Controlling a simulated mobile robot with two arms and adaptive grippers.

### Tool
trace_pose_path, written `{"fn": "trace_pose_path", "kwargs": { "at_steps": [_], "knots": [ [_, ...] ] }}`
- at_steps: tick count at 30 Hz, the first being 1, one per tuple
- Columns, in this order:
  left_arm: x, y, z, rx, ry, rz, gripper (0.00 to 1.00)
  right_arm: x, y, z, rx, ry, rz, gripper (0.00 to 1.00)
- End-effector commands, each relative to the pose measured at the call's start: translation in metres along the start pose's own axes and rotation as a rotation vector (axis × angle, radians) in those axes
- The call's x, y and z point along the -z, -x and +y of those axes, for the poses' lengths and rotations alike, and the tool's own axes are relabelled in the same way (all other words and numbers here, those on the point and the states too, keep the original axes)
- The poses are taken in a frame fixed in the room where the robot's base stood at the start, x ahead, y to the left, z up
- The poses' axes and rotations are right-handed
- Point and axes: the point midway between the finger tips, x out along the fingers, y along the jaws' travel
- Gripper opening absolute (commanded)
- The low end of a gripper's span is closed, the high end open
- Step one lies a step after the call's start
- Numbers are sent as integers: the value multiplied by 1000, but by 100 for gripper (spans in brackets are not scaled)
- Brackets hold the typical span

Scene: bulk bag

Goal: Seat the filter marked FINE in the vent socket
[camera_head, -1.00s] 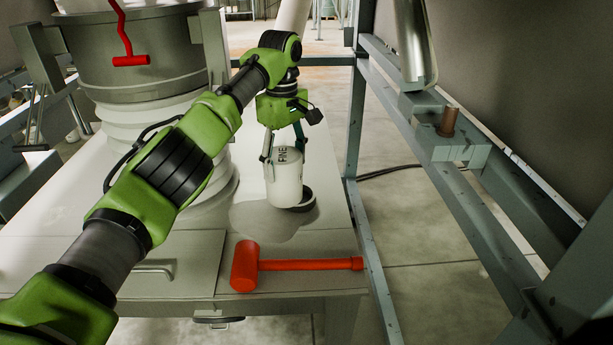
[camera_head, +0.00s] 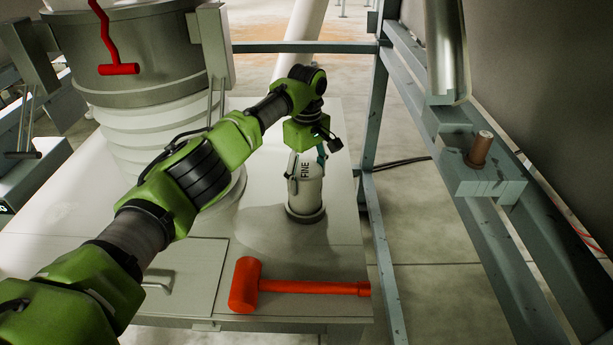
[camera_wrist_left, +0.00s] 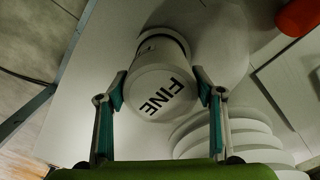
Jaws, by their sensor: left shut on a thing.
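The white cylindrical filter marked FINE (camera_head: 309,190) is upright on the pale tabletop in the head view. It also shows in the wrist view (camera_wrist_left: 163,92), its lettered top facing the camera. My left gripper (camera_head: 306,168) is above it with fingers on both sides, shut on it; the fingers flank it in the wrist view (camera_wrist_left: 160,92). The vent socket (camera_head: 305,216) shows as a dark ring around the filter's lower end. The filter's foot appears inside this ring; how deep it sits is hidden. My right gripper is out of view.
A red-orange mallet (camera_head: 300,287) lies near the table's front edge. A large pale bellows (camera_head: 150,125) stands left of the filter under a grey drum (camera_head: 145,60). A steel frame (camera_head: 375,180) rises along the table's right side. A red handle (camera_head: 118,69) hangs at the drum.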

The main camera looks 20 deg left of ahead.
Motion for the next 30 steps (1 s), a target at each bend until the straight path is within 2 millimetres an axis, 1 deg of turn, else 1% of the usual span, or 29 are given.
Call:
{"fn": "trace_pose_path", "kwargs": {
  "at_steps": [1,3,6,10,11,12,16,23,26,29,30],
  "knots": [
    [1,-4,-1,3,2,3,34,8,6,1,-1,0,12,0],
    [2,-11,-1,1,2,2,34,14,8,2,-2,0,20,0],
    [2,-15,0,-1,2,3,34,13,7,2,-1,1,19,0],
    [2,-15,0,-1,2,3,34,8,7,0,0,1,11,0],
    [2,-15,-1,0,2,3,69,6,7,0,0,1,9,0],
    [2,-15,-1,0,2,3,78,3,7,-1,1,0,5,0],
    [2,-15,0,0,2,3,78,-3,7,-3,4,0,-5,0],
    [1,-13,0,-1,1,2,78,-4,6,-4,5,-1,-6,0],
    [2,-6,0,-2,1,3,78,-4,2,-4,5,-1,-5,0],
    [2,8,1,-4,1,4,78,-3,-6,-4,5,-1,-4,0],
    [1,16,1,-6,1,4,78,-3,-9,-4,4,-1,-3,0]
  ]
}}
